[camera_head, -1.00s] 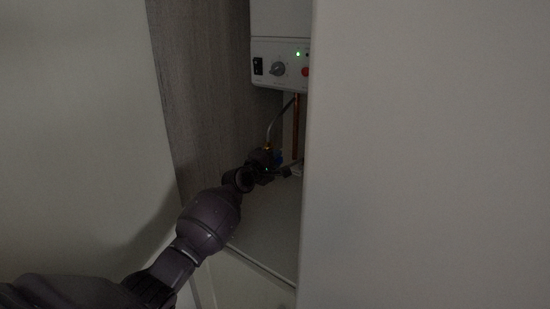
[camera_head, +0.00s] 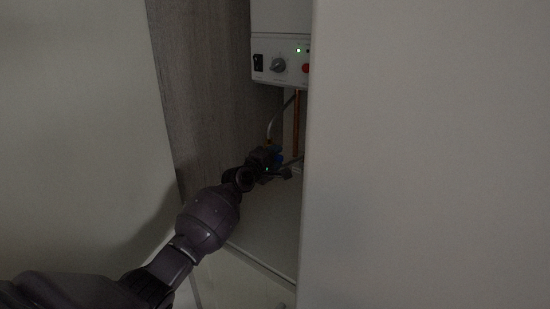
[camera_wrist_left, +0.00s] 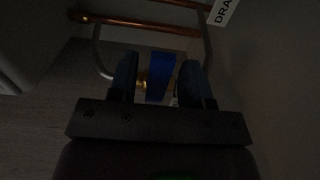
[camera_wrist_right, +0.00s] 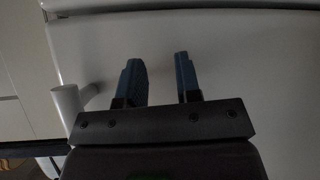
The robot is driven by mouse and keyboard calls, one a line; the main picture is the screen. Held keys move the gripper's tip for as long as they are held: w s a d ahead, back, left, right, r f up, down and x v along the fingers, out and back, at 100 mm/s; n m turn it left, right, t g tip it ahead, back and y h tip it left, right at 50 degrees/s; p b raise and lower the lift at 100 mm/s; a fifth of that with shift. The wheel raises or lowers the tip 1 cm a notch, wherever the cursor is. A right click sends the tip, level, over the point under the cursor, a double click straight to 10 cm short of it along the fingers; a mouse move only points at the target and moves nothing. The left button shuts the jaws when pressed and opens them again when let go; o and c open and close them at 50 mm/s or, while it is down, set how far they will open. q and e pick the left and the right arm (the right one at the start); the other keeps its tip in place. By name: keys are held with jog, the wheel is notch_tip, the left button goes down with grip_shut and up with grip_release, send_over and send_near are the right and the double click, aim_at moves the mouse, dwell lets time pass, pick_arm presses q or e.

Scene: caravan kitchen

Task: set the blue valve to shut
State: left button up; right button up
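The blue valve handle (camera_wrist_left: 160,77) shows in the left wrist view on a brass fitting, between the two fingers of my left gripper (camera_wrist_left: 160,82). A gap shows on both sides of the handle, clearer on the right. In the head view a bit of the blue handle (camera_head: 278,156) shows just past my left gripper (camera_head: 270,161), which hides most of the valve. My right gripper (camera_wrist_right: 161,80) is open and empty in the right wrist view, in front of a pale panel. It is not in the head view.
A white heater unit (camera_head: 282,60) with a knob and a green light hangs above. A copper pipe (camera_head: 296,125) runs below it. A large pale panel (camera_head: 430,160) blocks the right side. Copper pipes (camera_wrist_left: 150,27) and a label (camera_wrist_left: 223,10) show in the left wrist view.

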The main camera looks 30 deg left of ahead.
pick_arm(q)
jog(key=s+a+p, duration=0.1)
jog(key=s+p, duration=0.1)
jog(key=s, duration=0.8)
jog(key=shift+s+a, duration=0.25)
jog(key=shift+s, duration=0.1)
pick_arm(e)
jog(key=shift+s+d+r, duration=0.2)
jog(key=shift+s+r, duration=0.3)
jog(key=shift+w+r, duration=0.1)
